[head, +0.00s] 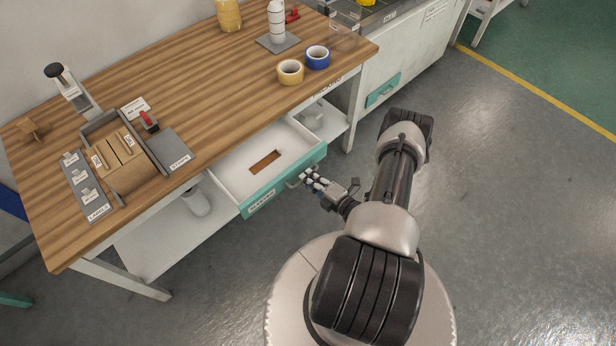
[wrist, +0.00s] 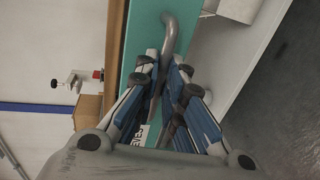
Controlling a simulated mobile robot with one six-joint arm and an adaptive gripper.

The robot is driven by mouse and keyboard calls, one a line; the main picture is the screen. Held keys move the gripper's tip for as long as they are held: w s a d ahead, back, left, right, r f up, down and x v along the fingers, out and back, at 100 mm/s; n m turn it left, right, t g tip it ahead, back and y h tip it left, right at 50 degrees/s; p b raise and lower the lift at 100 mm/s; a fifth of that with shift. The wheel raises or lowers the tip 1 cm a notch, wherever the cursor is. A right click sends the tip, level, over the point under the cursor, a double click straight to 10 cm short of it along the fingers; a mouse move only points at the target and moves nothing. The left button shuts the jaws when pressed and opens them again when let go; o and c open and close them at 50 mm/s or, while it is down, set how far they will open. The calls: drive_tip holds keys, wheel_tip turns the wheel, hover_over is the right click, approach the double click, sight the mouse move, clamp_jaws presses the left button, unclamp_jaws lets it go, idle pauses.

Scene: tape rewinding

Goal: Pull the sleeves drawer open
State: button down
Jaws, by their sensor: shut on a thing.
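The sleeves drawer (head: 228,180) is a white drawer with a teal front under the wooden bench top, and it stands out from the bench in the head view. A brown flat piece (head: 265,162) lies inside it. A grey bar handle (head: 293,183) is on the teal front, and its bent end shows in the wrist view (wrist: 181,35). My gripper (head: 312,178) is at the front of the drawer, shut on the handle. In the wrist view my fingers (wrist: 170,88) close around the bar and hide part of it. The front's label (wrist: 139,135) is partly covered there.
The wooden bench (head: 215,95) holds a labels tray (head: 88,190), a brown box, and tape rolls, one tan (head: 290,72) and one blue (head: 317,57). A lower shelf (head: 150,236) runs below the drawer. Grey floor at the right is free.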

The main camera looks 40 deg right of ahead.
drive_tip(key=c, duration=1.7)
unclamp_jaws()
drive_tip(key=v, duration=1.2)
